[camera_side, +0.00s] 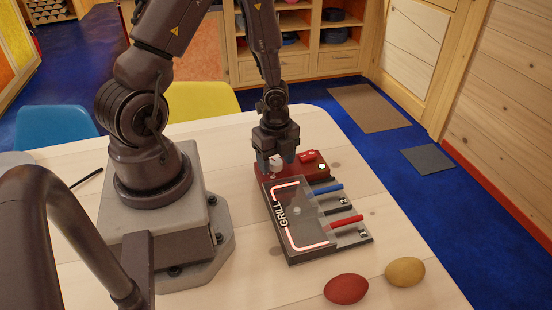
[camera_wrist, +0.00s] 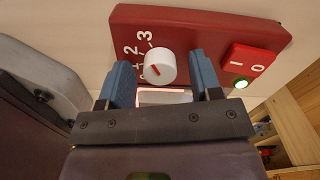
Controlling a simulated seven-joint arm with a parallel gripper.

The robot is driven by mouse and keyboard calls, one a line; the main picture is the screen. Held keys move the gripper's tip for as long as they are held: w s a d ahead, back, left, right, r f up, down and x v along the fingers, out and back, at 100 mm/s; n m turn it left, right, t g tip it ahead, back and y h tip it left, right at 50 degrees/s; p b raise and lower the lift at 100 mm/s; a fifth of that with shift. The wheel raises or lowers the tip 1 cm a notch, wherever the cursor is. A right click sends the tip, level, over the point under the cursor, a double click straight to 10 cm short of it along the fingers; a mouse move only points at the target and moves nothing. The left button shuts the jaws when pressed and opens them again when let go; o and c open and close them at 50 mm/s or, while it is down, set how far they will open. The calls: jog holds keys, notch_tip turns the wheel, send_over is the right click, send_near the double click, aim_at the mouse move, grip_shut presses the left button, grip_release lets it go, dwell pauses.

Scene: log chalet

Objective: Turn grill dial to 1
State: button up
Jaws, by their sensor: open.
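The white grill dial (camera_wrist: 160,68), with a short red mark, sits on the red control panel (camera_wrist: 195,28) with white numbers at its upper left. The mark's exact setting is hard to tell. In the side view, the dial (camera_side: 275,158) shows between my fingers at the back of the dark grill (camera_side: 300,225). My gripper (camera_wrist: 163,75) is open, with one blue fingertip on each side of the dial; it also shows in the side view (camera_side: 277,164). I cannot tell whether the fingers touch the dial.
A red switch (camera_wrist: 252,62) with a lit green light is right of the dial. Blue (camera_side: 328,189) and red (camera_side: 346,222) handles lie on the grill's right side. A red egg-shaped object (camera_side: 346,289) and a tan one (camera_side: 405,272) lie in front on the pale table (camera_side: 225,285).

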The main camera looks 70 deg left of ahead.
jog(key=c, duration=0.9)
jog(key=shift+c, duration=0.2)
jog(key=shift+n, duration=0.4)
jog(key=n, duration=0.7)
jog(key=shift+n, duration=0.3)
jog(key=n, duration=0.3)
jog(key=shift+n, duration=2.2)
